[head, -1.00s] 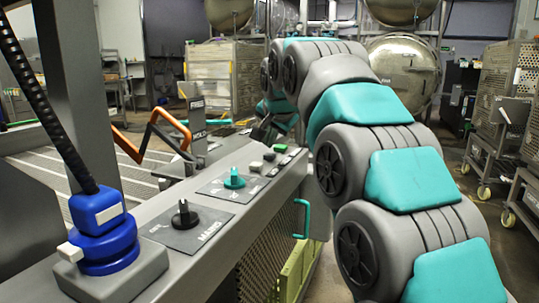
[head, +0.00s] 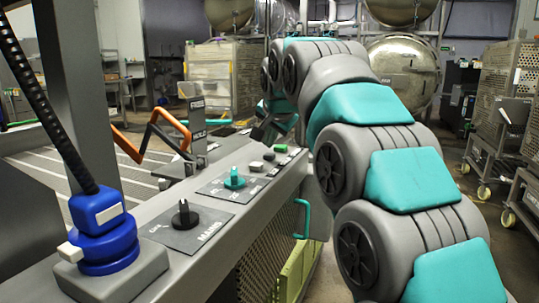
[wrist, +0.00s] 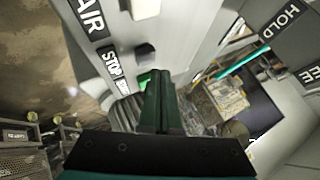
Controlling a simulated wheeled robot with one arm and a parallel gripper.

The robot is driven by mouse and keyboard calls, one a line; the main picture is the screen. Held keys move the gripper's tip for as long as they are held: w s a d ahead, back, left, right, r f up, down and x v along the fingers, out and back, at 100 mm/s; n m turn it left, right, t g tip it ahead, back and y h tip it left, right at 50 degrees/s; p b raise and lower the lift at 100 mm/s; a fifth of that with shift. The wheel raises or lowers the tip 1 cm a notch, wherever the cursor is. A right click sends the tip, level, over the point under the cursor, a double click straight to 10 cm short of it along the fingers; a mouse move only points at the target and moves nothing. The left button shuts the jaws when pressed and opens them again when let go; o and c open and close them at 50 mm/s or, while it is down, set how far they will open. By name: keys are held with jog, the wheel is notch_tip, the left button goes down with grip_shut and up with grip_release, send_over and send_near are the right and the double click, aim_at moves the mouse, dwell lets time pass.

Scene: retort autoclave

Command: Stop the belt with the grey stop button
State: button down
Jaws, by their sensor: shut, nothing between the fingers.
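The grey stop button (wrist: 145,51) sits on the panel in the wrist view, level with a label reading STOP (wrist: 112,62). It also shows in the head view as a small grey button (head: 269,156) between a lighter button and a green one. My gripper (wrist: 160,72) is shut and empty. In the wrist view its fingertips appear just below and right of the grey button, beside the green button (wrist: 144,78), which they partly overlap. In the head view my gripper (head: 263,129) is a dark shape beyond the buttons; its fingertips are hard to make out. Contact with the panel cannot be told.
A pale button (wrist: 144,8) sits beside the AIR label. The panel also carries a teal knob (head: 234,179), a black knob (head: 184,216) and a blue emergency-stop-like unit (head: 103,230). An orange and black bent rod (head: 150,137) stands over the belt (head: 130,165).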

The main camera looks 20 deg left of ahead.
aim_at(269, 156)
jog(key=shift+f, duration=0.4)
jog(key=shift+f+b, duration=0.5)
jog(key=shift+f, duration=0.05)
dwell(0.9)
dwell(0.3)
jog(key=shift+r+p, duration=0.75)
jog(key=shift+r, duration=0.25)
jog(key=shift+r+p, duration=1.95)
jog(key=shift+r, duration=0.6)
jog(key=shift+f, duration=0.1)
